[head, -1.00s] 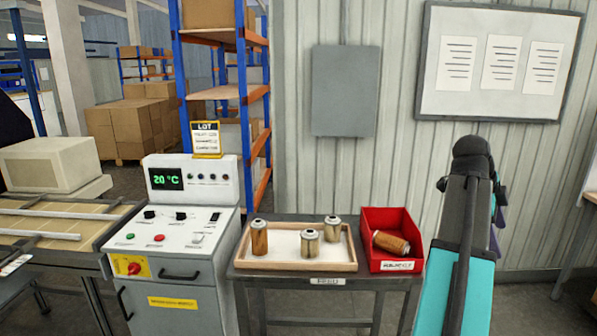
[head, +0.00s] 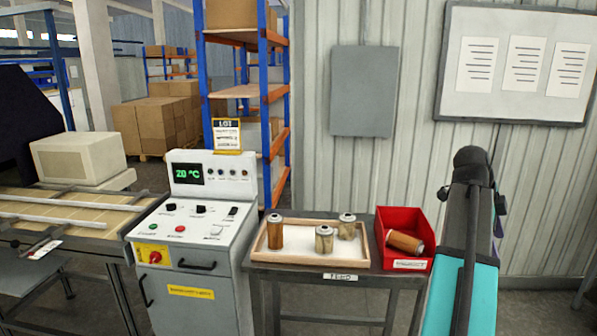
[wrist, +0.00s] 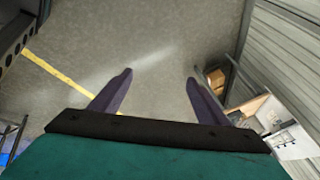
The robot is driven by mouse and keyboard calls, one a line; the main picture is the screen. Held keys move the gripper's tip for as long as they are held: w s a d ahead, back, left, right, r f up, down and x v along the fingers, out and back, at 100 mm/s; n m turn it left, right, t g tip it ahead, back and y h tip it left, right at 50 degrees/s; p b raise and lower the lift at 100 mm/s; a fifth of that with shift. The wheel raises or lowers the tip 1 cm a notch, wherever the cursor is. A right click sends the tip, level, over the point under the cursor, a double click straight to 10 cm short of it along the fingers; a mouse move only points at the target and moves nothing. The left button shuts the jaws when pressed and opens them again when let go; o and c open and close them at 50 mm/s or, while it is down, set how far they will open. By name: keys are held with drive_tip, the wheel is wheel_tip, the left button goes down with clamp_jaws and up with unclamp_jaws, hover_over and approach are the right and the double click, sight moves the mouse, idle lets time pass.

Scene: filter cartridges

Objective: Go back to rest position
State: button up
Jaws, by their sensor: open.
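My gripper shows in the wrist view (wrist: 160,90) with its two purple fingers spread apart. Nothing is between them, only grey floor beyond. In the head view my teal and dark arm stands at the right, and the gripper itself is mostly hidden behind it. Three filter cartridges stand upright in the wooden feed tray (head: 262,262): an orange-brown one (head: 276,235) at the left, a beige one (head: 324,240) in the middle and another beige one (head: 347,228) at the back right. One orange-brown cartridge (head: 404,242) lies on its side in the red bin (head: 402,216).
A grey control cabinet (head: 200,290) with a green 20 °C display (head: 188,174) stands left of the tray table. A conveyor (head: 80,212) is further left. Blue and orange shelving (head: 281,110) stands behind. A corrugated wall with a whiteboard (head: 450,60) is at the back right.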

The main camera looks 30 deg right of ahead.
drive_tip(key=w+a+f+n+y, duration=0.1)
drive_tip(key=w+a+f+n, duration=0.1)
drive_tip(key=w+a+f, duration=0.65)
drive_tip(key=w+a+f+n+g+y, duration=0.1)
drive_tip(key=w+a+f+n, duration=0.3)
drive_tip(key=f, duration=0.8)
drive_tip(key=w+a+f+n, duration=0.1)
drive_tip(key=w+a+f, duration=0.3)
drive_tip(key=a+f, duration=0.5)
drive_tip(key=s+a+f+n+g+y, duration=0.15)
drive_tip(key=a+f+n, duration=0.35)
drive_tip(key=a+f, duration=1.05)
drive_tip(key=s+a+f+n+g+y, duration=0.1)
drive_tip(key=s+a+f+n+y, duration=0.1)
drive_tip(key=s+a+f+n, duration=1.7)
drive_tip(key=shift+s+a+f, duration=0.45)
drive_tip(key=shift+a+f, duration=0.35)
drive_tip(key=shift+f, duration=0.9)
